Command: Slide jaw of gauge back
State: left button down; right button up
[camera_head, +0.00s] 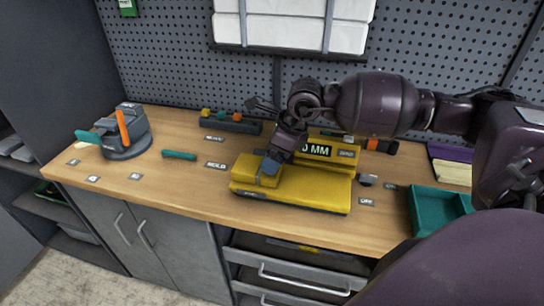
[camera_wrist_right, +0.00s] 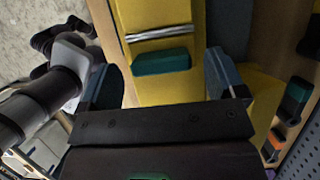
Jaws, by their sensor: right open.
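The yellow gauge (camera_head: 305,190) lies on the wooden bench, with a raised display at its back reading "0 MM" as far as it shows. Its jaw, a yellow block (camera_head: 252,172), stands at the left end of the gauge. My right gripper (camera_head: 272,163) points down at the jaw and hides part of it. In the wrist view the right gripper (camera_wrist_right: 165,78) is open, its two fingers on either side of a yellow part (camera_wrist_right: 160,90). A teal pad (camera_wrist_right: 162,61) and a silver bar lie just beyond. Contact cannot be told. My left gripper is out of view.
A grey vise (camera_head: 125,140) with an orange handle stands at the left. A teal bar (camera_head: 179,155) lies left of the gauge, and a dark rack (camera_head: 230,124) stands behind. A teal tray (camera_head: 438,207) is at the right. The left front of the bench is mostly clear.

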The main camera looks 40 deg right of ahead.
jog(key=shift+x, duration=0.85)
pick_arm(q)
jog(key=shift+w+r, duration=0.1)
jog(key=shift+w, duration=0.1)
